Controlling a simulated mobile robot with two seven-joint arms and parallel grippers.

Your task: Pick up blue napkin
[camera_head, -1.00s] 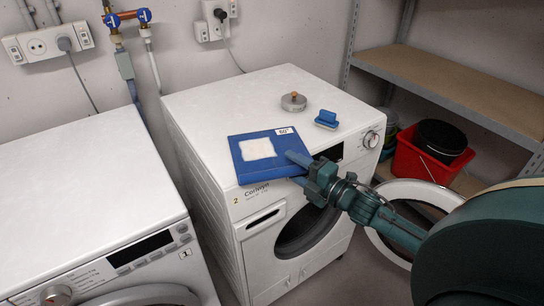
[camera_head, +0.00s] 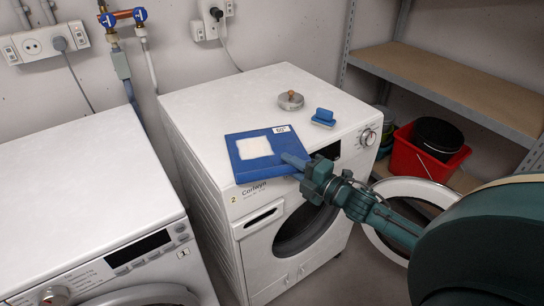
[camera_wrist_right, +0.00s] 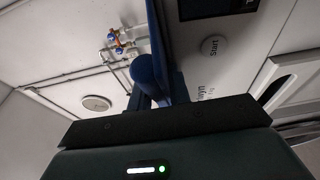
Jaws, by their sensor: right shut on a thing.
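The blue napkin (camera_head: 239,163) is a flat blue square with a white patch and a small white "50°" label. It is at the front edge of the top of the right washing machine (camera_head: 205,104). My right gripper (camera_head: 300,168) is at its front right corner, shut on it. In the right wrist view the blue napkin (camera_wrist_right: 152,15) shows edge-on as a narrow dark-blue strip, running down to the jaws. Whether it is clear of the machine top is hard to tell. My left gripper is not in view.
A metal lid with a knob (camera_head: 290,100) and a blue brush-like block (camera_head: 323,118) stand behind the napkin. The right machine's round door (camera_head: 408,209) hangs open. A red bucket (camera_head: 424,160) is at the right under a shelf (camera_head: 455,85). The left machine's top (camera_head: 75,205) is bare.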

